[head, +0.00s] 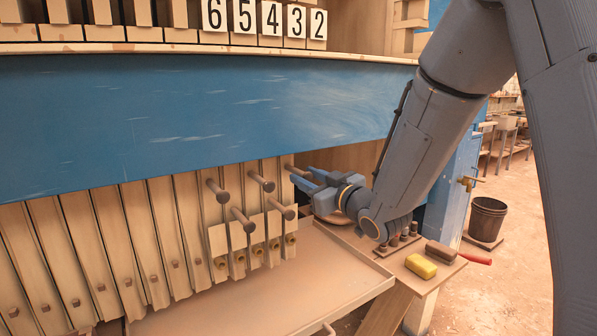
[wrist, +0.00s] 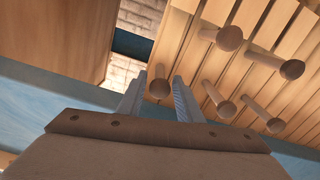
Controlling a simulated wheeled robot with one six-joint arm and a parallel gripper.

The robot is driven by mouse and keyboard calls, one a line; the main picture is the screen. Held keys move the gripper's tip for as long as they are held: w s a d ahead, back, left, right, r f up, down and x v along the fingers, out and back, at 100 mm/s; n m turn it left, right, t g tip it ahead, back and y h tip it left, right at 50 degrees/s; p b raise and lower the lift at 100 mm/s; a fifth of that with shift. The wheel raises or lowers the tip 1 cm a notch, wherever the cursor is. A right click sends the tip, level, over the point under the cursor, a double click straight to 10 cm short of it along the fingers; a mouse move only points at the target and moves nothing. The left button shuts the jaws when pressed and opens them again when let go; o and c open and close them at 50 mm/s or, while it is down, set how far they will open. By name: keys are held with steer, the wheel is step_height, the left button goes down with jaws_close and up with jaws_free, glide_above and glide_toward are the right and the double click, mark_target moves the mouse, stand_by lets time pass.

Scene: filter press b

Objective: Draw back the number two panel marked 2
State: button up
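The tag marked 2 (head: 317,24) is the rightmost of a row of white number tags on the upper rail. Below the blue beam, wooden panels hang side by side, several with round wooden pegs sticking out. The rightmost peg (head: 295,170) lies roughly below tag 2; the panel behind it is mostly hidden. My gripper (head: 304,179) is at this peg, coming from the right. In the wrist view my gripper (wrist: 158,97) is open, and a peg end (wrist: 159,88) shows between the fingertips with gaps on both sides. I cannot tell how deep it sits between them.
Neighbouring pegs (head: 262,181) stand close on the left. A shallow tray (head: 240,300) lies below. A yellow sponge (head: 420,266) and a brush (head: 445,252) lie on a small shelf at right. A bucket (head: 487,218) stands farther right. An opening lies right of the panels.

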mark_target(298, 172)
steer(key=shift+p+x, duration=0.5)
steer(key=shift+x, duration=1.7)
jaws_close()
